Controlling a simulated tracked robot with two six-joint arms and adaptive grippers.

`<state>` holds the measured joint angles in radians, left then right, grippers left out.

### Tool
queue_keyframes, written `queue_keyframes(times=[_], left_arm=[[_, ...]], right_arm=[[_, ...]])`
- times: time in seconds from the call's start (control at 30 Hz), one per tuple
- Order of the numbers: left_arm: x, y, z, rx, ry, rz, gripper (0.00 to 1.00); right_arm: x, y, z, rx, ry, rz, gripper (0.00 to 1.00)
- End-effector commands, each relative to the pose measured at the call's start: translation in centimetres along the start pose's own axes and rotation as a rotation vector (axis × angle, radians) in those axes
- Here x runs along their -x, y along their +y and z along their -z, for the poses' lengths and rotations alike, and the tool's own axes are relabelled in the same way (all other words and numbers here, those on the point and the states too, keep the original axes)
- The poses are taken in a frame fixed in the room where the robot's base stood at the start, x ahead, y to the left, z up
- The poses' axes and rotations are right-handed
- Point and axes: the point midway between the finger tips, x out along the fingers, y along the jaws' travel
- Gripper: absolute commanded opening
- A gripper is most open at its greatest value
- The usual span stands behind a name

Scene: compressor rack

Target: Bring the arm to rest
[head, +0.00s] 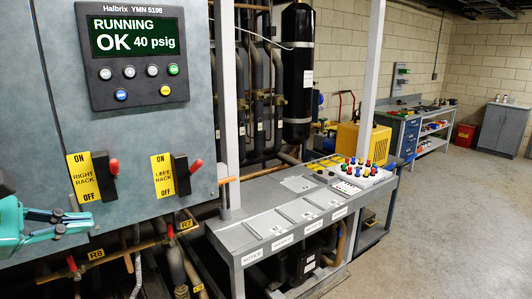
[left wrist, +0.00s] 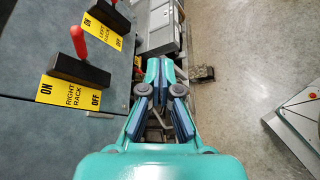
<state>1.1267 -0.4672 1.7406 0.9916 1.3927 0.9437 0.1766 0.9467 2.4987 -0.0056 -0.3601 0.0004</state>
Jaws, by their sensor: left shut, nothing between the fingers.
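My left gripper (head: 88,218) comes in at the left edge of the head view. Its teal and dark fingers are closed together with nothing between them. It is in front of the grey cabinet's lower part, below the right rack switch (head: 113,167), and appears apart from it. In the left wrist view the closed fingers (left wrist: 161,68) point away over the passage beside the cabinet, with the right rack switch (left wrist: 78,68) to their left. My right gripper is in neither view.
The grey cabinet (head: 60,110) carries a display (head: 133,50) reading RUNNING, OK, 40 psig. The left rack switch (head: 190,170) has a red handle. Pipes (head: 175,265) run below. A grey bench (head: 235,243) with labelled panels stands right of the cabinet. Open floor (head: 460,220) lies at right.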

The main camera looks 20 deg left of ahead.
Motion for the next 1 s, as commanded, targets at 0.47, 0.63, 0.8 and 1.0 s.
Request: queue_keyframes(times=[0.47, 0.63, 0.8, 1.0], left_arm=[[-7.2, -2.3, 1.0, 0.080, -0.188, 0.219, 0.00], [-12.4, -6.0, 2.4, 0.154, -0.251, 0.395, 0.00], [-19.5, -13.1, 4.7, 0.216, -0.254, 0.631, 0.00], [-26.6, -26.4, 8.1, 0.143, -0.179, 0.942, 0.00]], right_arm=[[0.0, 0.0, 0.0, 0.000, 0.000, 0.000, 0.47], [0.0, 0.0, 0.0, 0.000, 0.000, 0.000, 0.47], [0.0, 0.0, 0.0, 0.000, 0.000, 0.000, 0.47], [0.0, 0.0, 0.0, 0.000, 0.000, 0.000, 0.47]])
